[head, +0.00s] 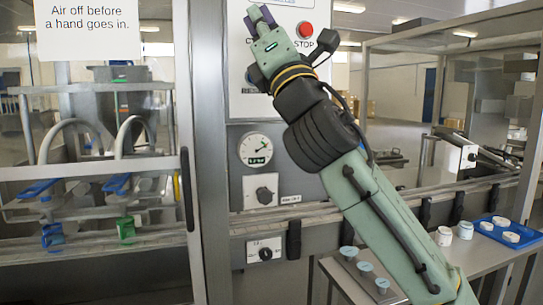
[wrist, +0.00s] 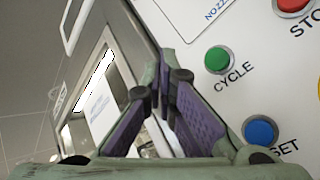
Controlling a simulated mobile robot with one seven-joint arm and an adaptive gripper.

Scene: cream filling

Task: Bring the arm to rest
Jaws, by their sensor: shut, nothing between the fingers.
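My gripper (head: 259,15) is raised in front of the control panel (head: 285,85), at the top centre of the head view. My green arm (head: 385,215) reaches up to it from the lower right. In the wrist view the purple-padded fingers of my gripper (wrist: 163,62) meet at their tips, with nothing held. The green CYCLE button (wrist: 217,60) is just right of the fingers there, and the blue button (wrist: 260,131) is lower right. The red STOP button (head: 305,30) is right of my gripper in the head view. I see no finger clearly touching a button.
A dial gauge (head: 256,150) and two black knobs sit below the panel. A framed guard door (head: 95,180) with filling nozzles is at left. At lower right, a side table carries a blue tray (head: 508,232) with white pots; other pots (head: 349,252) stand nearer.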

